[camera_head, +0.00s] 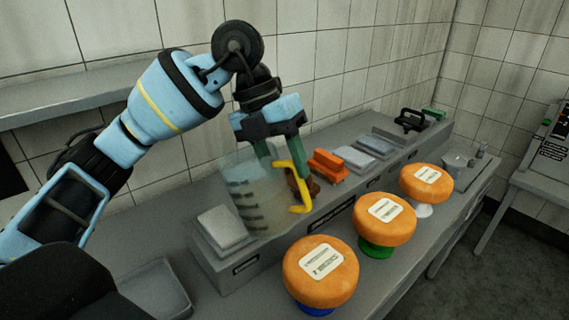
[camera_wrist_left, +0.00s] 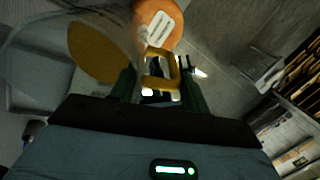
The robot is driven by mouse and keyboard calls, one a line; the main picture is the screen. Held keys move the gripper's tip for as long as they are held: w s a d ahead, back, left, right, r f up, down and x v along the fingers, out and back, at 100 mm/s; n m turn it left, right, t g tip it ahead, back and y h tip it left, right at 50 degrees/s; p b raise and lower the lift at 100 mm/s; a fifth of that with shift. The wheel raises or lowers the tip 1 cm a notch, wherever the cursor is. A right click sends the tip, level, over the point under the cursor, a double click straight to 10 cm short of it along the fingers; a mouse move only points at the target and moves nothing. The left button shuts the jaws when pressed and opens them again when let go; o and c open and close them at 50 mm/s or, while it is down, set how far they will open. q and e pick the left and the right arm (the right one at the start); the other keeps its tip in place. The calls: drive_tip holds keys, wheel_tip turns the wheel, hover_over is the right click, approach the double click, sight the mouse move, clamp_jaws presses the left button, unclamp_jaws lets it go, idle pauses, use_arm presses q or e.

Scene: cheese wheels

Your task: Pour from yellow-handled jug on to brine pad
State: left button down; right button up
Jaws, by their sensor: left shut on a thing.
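My left gripper (camera_head: 278,162) is shut on the yellow handle (camera_head: 299,186) of a clear jug (camera_head: 242,190) with dark stripes on its side. The jug hangs above the grey bench ledge and looks somewhat tilted. In the left wrist view the yellow handle (camera_wrist_left: 161,69) sits between the green fingers, and the clear jug wall (camera_wrist_left: 45,40) is at upper left. A pale pad (camera_head: 223,228) lies on the ledge's near left end, close to the jug. Its label is too small to read, so I cannot tell whether it is the brine pad. My right gripper is not in view.
Orange cheese wheels (camera_head: 320,271), (camera_head: 384,220), (camera_head: 427,183) stand on coloured supports along the front. An orange item (camera_head: 329,166), pale pads (camera_head: 354,157), (camera_head: 377,145) and a black-handled tool (camera_head: 411,119) lie further along the ledge. A shallow grey tray (camera_head: 160,287) is at lower left.

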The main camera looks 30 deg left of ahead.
use_arm(q)
drive_tip(key=shift+a+r+h, duration=0.1)
drive_tip(key=shift+r+h, duration=0.2)
drive_tip(key=shift+a+f+h, duration=0.15)
drive_tip(key=shift+f+h, duration=0.15)
drive_tip(key=shift+f, duration=0.1)
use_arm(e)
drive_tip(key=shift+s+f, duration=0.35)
use_arm(q)
drive_tip(key=shift+a+f+h+b, duration=0.15)
drive_tip(key=shift+f+h+b, duration=0.2)
drive_tip(key=shift+h+b, duration=0.25)
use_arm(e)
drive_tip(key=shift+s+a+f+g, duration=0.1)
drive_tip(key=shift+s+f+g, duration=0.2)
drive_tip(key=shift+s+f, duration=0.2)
use_arm(q)
drive_tip(key=shift+f, duration=0.1)
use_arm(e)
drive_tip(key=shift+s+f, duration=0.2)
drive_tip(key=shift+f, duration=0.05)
use_arm(q)
drive_tip(key=shift+a+f+h+b, duration=0.3)
drive_tip(key=shift+h+b, duration=0.1)
drive_tip(key=shift+b, duration=0.3)
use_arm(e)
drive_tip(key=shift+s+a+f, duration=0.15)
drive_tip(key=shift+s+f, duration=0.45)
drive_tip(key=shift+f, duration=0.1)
